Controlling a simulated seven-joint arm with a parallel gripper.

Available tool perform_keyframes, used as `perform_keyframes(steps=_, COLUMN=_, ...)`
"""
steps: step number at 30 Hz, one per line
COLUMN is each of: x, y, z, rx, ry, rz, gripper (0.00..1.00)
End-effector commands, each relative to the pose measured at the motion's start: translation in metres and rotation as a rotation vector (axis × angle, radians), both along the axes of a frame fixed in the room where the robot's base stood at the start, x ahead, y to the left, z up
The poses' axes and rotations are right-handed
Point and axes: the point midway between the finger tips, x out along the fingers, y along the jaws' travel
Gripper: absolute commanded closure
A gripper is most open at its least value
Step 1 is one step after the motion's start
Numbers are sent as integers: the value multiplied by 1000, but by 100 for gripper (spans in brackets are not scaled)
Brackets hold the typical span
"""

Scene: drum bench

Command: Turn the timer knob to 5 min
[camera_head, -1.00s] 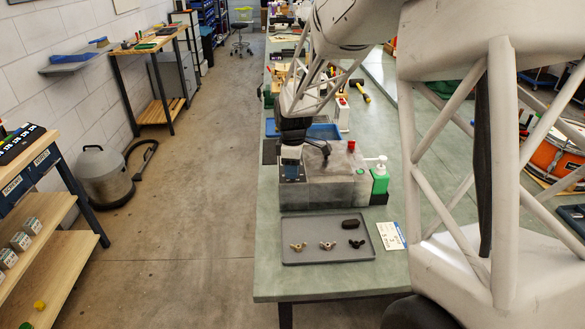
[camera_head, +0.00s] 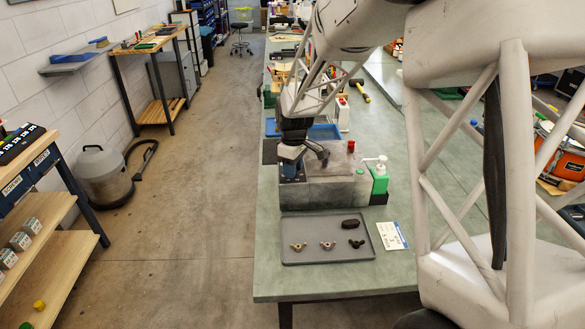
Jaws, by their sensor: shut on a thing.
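A grey box-shaped machine (camera_head: 330,190) stands on the bench, with a small dark blue panel (camera_head: 291,174) at its left end. My gripper (camera_head: 291,157) points down at this panel, at the machine's left end. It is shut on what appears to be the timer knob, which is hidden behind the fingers. The knob's dial marks and pointer are too small or covered to read. A dark curved handle (camera_head: 317,150) rises from the machine's top, just right of my gripper.
A grey tray (camera_head: 300,254) with several small wing-nut-like parts and a dark block lies in front. A card (camera_head: 391,236) lies right of it. A green pump bottle (camera_head: 379,178) stands at the machine's right, a red knob (camera_head: 351,146) behind, and a blue tray (camera_head: 325,131) farther back.

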Motion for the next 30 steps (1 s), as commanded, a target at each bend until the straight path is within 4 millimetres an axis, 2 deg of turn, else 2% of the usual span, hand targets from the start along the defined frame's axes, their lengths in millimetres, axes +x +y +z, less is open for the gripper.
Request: perform_keyframes(steps=30, x=-1, y=0, z=1, rx=1, ry=-2, rz=-960, gripper=91)
